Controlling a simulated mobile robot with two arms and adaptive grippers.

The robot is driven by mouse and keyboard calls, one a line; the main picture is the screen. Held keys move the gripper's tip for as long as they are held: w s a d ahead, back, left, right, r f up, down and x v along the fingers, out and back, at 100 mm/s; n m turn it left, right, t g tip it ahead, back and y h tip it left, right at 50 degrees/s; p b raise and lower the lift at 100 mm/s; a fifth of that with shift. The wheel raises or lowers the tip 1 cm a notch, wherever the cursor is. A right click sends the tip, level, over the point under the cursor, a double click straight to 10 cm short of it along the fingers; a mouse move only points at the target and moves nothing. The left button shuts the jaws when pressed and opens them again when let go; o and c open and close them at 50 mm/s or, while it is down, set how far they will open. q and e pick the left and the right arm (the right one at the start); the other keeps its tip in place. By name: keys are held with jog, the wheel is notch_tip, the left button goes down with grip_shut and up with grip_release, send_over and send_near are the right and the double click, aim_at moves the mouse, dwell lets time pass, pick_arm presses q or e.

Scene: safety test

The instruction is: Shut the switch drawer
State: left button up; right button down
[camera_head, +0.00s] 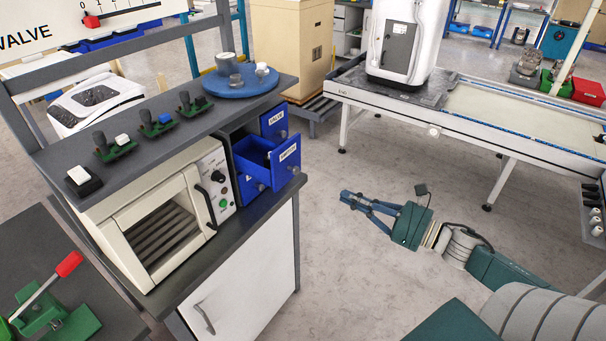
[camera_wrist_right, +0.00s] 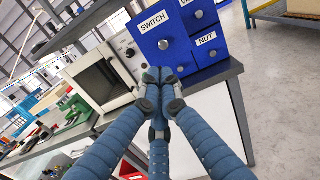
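The blue switch drawer (camera_head: 287,158) stands pulled out of the blue drawer cabinet (camera_head: 238,140) on the bench, its inside partly visible from above. In the right wrist view, its front labelled SWITCH (camera_wrist_right: 168,46) with a round knob is ahead of my fingers. My right gripper (camera_head: 345,197) is to the right of the drawer in the head view, apart from it, over the floor. In the wrist view its blue fingers (camera_wrist_right: 158,76) come together at the tips, with nothing seen between them. My left gripper is not in view.
The valve drawer (camera_head: 274,121) is above and beyond the switch drawer; a nut drawer (camera_wrist_right: 208,50) shows in the wrist view. A white oven (camera_head: 165,215) stands left of the cabinet. A shelf (camera_head: 150,150) with switches and a blue round tray (camera_head: 241,83) lies above. Floor right of the bench is clear.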

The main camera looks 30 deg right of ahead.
aim_at(296, 173)
jog(key=p+x, duration=0.3)
jog(key=x, duration=0.9)
jog(key=shift+r, duration=0.15)
jog(key=shift+w+a+f, duration=0.2)
jog(key=shift+w, duration=0.5)
